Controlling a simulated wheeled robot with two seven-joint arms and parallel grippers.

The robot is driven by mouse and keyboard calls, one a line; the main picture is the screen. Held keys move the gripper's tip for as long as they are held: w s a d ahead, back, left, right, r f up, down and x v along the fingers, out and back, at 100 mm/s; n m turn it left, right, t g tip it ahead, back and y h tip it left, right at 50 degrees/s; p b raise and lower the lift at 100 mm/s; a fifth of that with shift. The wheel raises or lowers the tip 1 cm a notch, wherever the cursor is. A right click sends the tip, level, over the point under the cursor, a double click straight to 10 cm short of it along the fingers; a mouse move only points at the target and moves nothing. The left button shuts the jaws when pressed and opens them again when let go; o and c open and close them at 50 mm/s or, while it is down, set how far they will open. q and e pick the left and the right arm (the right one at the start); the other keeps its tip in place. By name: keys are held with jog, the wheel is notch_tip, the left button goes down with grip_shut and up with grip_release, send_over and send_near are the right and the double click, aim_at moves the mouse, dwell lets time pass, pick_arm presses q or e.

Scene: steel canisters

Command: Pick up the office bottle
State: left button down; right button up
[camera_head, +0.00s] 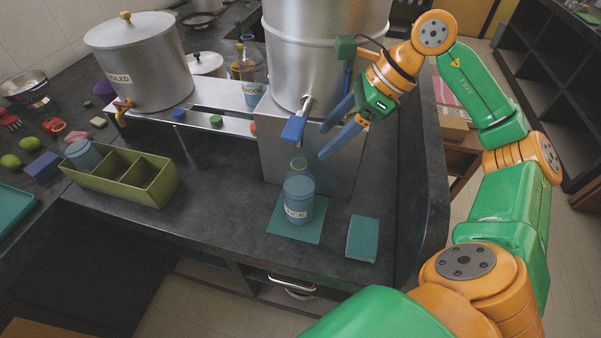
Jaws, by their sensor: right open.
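A translucent blue bottle (299,204) with a green ring at its neck stands upright on a teal mat (283,233) at the front of the counter. Its label is only partly readable and seems to end in "CE", so it looks like the office bottle. My right gripper (323,144) is open and empty, above and slightly right of the bottle, apart from it. Its blue fingers point down and left, near the tap of the large steel canister. My left gripper is not in view.
The large canister (325,50) stands on a steel box (340,170), its blue-handled tap (294,128) above the bottle. A teal block (362,239) lies right of the mat. A green divided box (120,180) and another labelled bottle (252,85) are left. Bare counter lies left of the mat.

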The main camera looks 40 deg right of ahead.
aim_at(306, 170)
jog(key=a+f, duration=0.1)
jog(key=a, duration=0.1)
jog(key=a+f+p, duration=0.1)
jog(key=a, duration=0.1)
jog(key=shift+f, duration=0.4)
jog(key=shift+w+a+f, duration=0.15)
jog(key=shift+w+f, duration=0.55)
jog(key=shift+f, duration=0.35)
jog(key=shift+s, duration=0.15)
grip_shut()
jog(key=shift+r, duration=0.1)
